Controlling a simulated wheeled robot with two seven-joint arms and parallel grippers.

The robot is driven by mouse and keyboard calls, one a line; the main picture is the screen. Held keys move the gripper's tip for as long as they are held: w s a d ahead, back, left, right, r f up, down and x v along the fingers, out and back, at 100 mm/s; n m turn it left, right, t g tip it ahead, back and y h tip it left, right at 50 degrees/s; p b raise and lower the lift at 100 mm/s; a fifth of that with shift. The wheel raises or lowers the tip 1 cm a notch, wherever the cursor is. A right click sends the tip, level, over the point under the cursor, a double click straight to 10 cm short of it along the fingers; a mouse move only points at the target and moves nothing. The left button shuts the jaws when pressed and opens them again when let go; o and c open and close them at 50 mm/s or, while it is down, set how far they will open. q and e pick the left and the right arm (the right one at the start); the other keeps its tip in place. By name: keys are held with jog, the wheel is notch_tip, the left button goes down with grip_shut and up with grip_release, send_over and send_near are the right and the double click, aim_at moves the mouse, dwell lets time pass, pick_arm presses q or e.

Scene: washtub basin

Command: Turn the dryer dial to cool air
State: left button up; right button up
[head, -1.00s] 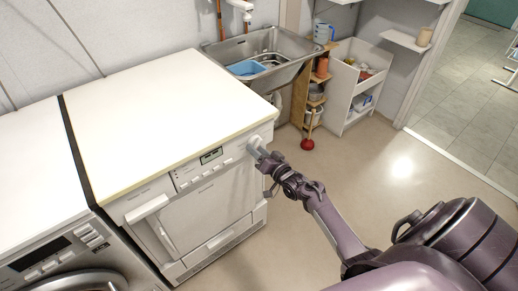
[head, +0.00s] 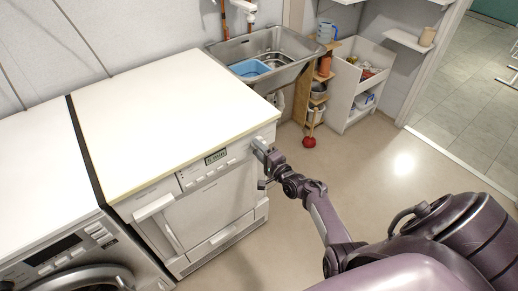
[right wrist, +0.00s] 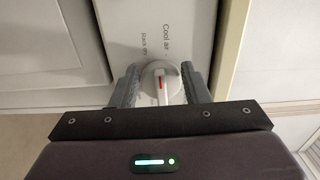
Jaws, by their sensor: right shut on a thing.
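The white dryer (head: 210,207) stands in the middle of the head view, with a small display (head: 216,156) on its front panel. In the head view the right gripper (head: 262,149) covers most of the dial. My left gripper is not in view.
A washing machine (head: 64,262) stands at the left, close beside the dryer. A steel sink (head: 225,53) with a blue tub (head: 249,68) is behind. A wooden shelf (head: 318,95) and white cabinet (head: 343,98) stand at the back.

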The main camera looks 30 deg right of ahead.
jog(key=shift+r+m+p, duration=0.1)
jog(key=shift+m+p, duration=0.2)
jog(key=shift+m, duration=0.8)
jog(key=o, duration=1)
jog(key=shift+c, duration=0.2)
jog(key=s, duration=0.7)
jog(key=shift+s+d+p, duration=0.35)
jog(key=shift+s, duration=0.05)
